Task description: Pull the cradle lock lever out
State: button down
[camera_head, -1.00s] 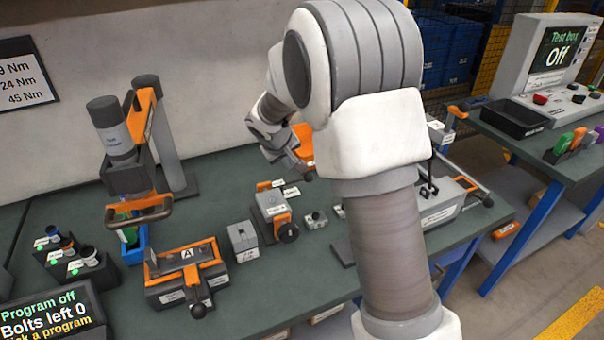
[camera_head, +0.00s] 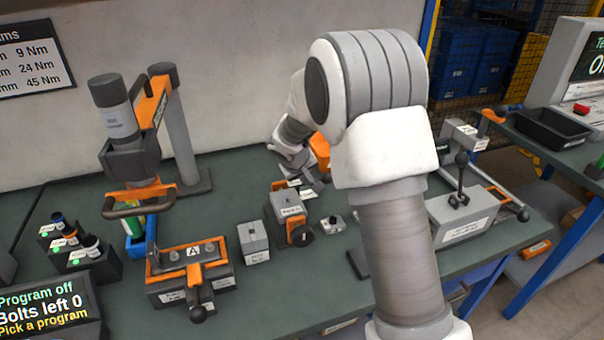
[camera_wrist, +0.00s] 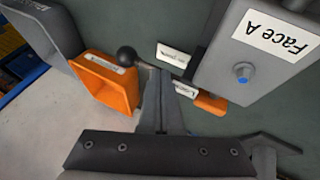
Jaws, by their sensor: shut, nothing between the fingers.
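The lever I take for the cradle lock lever shows in the wrist view as a dark rod with a black ball knob (camera_wrist: 126,56). White label plates lie beside it, their text hard to read, and an orange piece (camera_wrist: 210,103) is at its far end. A grey block marked "Face A" (camera_wrist: 262,48) is at the upper right, and the grey block in its orange cradle (camera_head: 290,208) shows in the head view. My gripper (camera_wrist: 162,74) is shut and empty, its tips at the rod just right of the knob. I cannot tell whether they touch. In the head view my gripper (camera_head: 298,160) is partly hidden.
An orange bin (camera_wrist: 108,82) stands close left of my fingers. In the head view a fixture marked A (camera_head: 192,252), a small grey block (camera_head: 253,241) and a hanging tool (camera_head: 125,130) are to the left. A grey box with an upright lever (camera_head: 461,178) is right of my arm.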

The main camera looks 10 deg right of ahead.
jog(key=shift+w+d+f, duration=0.1)
jog(key=shift+w+d, duration=0.2)
jog(key=shift+d, duration=0.5)
jog(key=shift+w+d+f, duration=0.1)
jog(key=shift+w+d, duration=0.2)
jog(key=shift+d, duration=0.5)
